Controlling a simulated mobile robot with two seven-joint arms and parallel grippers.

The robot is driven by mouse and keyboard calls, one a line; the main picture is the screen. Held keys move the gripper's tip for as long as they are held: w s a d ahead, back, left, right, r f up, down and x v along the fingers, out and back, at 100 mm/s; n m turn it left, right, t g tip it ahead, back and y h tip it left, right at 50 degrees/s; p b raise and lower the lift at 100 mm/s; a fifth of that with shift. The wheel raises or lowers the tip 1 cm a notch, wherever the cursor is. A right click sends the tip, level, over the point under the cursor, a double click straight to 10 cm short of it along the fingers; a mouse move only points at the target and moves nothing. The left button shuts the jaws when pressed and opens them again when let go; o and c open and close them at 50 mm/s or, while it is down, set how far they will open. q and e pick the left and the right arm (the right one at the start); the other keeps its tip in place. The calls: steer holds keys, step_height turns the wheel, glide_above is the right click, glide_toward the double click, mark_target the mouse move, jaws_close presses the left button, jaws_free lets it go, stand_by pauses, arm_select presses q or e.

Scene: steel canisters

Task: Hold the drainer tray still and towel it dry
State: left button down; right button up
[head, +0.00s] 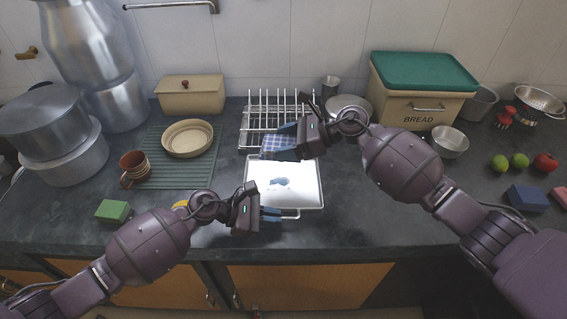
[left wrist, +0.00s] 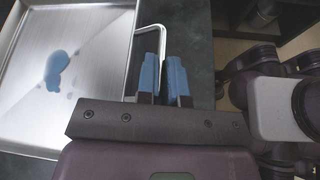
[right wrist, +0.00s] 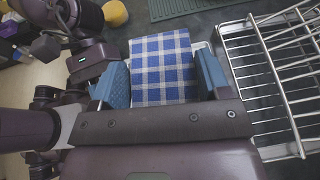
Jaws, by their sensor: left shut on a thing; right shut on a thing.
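The drainer tray (head: 305,190), a shiny metal tray with a pale rim, lies flat on the counter in front of the wire rack. A blue wet patch (head: 280,182) is on it; it also shows in the left wrist view (left wrist: 56,70). My left gripper (head: 270,214) is shut on the wire handle (left wrist: 150,28) at the tray's near edge. I cannot tell whether the towel touches the tray.
The wire rack (head: 262,127) stands just behind the tray. A green ribbed mat (head: 200,172) with a bowl and a cup lies to the left. A green sponge (head: 113,211) lies front left. The bread box (head: 420,105) stands back right. Counter right of the tray is partly clear.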

steer(key=shift+m+t, duration=0.6)
steer(key=shift+t, duration=0.1)
steer(key=a+r, duration=0.4)
steer(key=a, duration=0.1)
steer(key=shift+s, duration=0.1)
step_height(320, 180, down, 7)
steer(key=m+t+h, duration=0.2)
steer(key=m+t, duration=0.1)
steer(key=m+t+h, duration=0.2)
steer(key=m+t, duration=0.2)
steer(key=shift+s+d, duration=0.1)
steer(key=shift+s, duration=0.05)
steer(key=d+f+m, duration=0.1)
glide_above(272, 185)
steer(key=shift+t+h, duration=0.4)
steer(key=shift+a+f, duration=0.1)
steer(key=shift+f, duration=2.95)
steer(key=shift+f, duration=1.1)
